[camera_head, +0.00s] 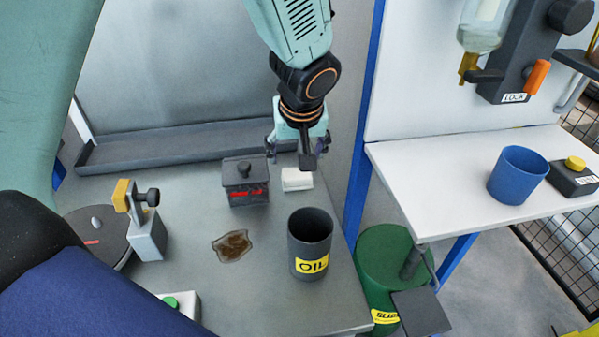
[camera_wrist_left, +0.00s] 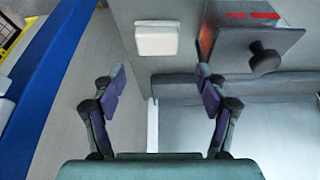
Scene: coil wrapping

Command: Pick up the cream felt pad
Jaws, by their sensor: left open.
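The cream felt pad (camera_head: 297,180) is a small pale block lying on the grey bench, right of the dark box with the red marking. In the left wrist view the pad (camera_wrist_left: 156,38) lies beyond the fingertips, roughly centred between them. My left gripper (camera_head: 290,155) hangs over the bench, just behind and above the pad. Its two fingers (camera_wrist_left: 161,80) are spread apart with nothing between them. The pad appears apart from both fingers. My right gripper does not show.
The dark lidded box (camera_head: 245,185) stands close left of the pad; its knob also shows in the wrist view (camera_wrist_left: 265,57). A black OIL cup (camera_head: 309,245) stands in front. A brown spill (camera_head: 232,246) lies left of the cup. A blue post (camera_head: 362,130) rises at right.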

